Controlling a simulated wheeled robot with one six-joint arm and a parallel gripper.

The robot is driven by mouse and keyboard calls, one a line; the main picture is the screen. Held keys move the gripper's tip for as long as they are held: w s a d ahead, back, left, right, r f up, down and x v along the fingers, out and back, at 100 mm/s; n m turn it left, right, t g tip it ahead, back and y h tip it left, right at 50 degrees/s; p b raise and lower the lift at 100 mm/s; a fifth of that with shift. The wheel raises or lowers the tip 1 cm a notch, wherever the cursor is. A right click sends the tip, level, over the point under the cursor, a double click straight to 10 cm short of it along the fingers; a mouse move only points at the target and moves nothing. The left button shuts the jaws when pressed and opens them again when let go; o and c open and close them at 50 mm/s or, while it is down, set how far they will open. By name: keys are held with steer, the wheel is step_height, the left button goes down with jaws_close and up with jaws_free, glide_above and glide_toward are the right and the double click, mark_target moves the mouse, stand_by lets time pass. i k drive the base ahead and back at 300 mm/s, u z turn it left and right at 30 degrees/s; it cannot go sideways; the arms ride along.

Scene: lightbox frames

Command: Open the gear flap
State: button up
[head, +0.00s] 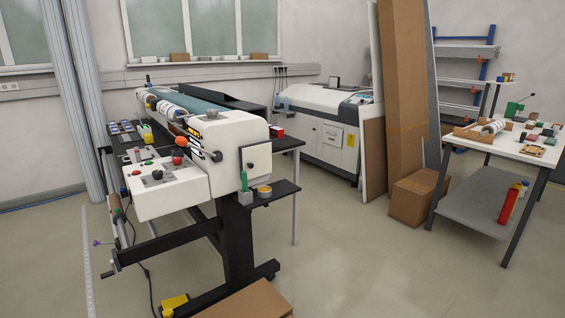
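The gear flap appears to be the small cream panel (258,158) with a dark frame on the near right end of the white roller machine (228,136). It looks shut, flush within its frame, with a small dark knob (250,165) at its left side. My gripper is not in view, and nothing touches the panel.
Below the panel a black shelf (272,197) holds a green bottle (245,187) and a small round tub (264,192). A control box (165,187) juts out at left. Cardboard (250,302) and a yellow pedal (174,303) lie in front. The floor at right (350,255) is clear.

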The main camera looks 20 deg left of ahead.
mark_target(257, 160)
steer(key=u, duration=0.15)
steer(key=i, duration=0.7)
steer(key=u, duration=0.8)
steer(key=i, duration=0.55)
steer(key=u, duration=0.5)
